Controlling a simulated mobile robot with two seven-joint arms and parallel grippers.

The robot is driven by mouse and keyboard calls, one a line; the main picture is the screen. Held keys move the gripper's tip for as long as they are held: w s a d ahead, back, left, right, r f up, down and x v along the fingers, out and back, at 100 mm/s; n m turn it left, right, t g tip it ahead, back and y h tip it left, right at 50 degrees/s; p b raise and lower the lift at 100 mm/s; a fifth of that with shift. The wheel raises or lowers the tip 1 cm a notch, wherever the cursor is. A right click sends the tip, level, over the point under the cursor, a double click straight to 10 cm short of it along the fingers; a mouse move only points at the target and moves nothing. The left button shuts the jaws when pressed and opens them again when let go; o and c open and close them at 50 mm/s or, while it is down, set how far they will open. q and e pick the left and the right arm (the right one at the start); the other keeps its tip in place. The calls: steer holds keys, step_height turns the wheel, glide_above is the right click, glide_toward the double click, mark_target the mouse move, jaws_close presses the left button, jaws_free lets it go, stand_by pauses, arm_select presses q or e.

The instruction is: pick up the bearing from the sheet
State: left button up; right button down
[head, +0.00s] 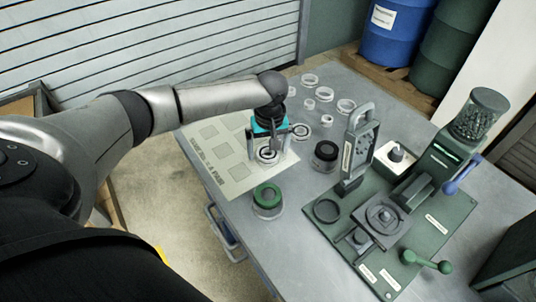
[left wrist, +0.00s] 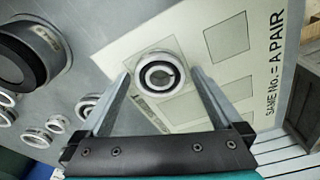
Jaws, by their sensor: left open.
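The bearing (head: 267,155), a pale metal ring with a dark inner ring, lies on the cream sheet (head: 258,178) near its right side. In the left wrist view the bearing (left wrist: 160,74) sits between the two finger ends, over the sheet (left wrist: 195,30) with its grey squares. My left gripper (head: 268,149) points down over the bearing, with one finger on each side. It is open, and a gap shows between the bearing and the fingers in the left wrist view. Whether a finger touches it is hard to tell. My right gripper is out of view.
Several loose rings (head: 311,79) lie on the grey table behind the gripper. A green-topped jar (head: 267,198) and a black-topped jar (head: 326,153) stand near the sheet. A green machine base (head: 430,240) with a press and hopper fills the right side.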

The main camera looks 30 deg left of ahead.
arm_select(q)
steer(key=c, duration=1.5)
steer(key=shift+r, duration=0.1)
steer(key=shift+c, duration=0.2)
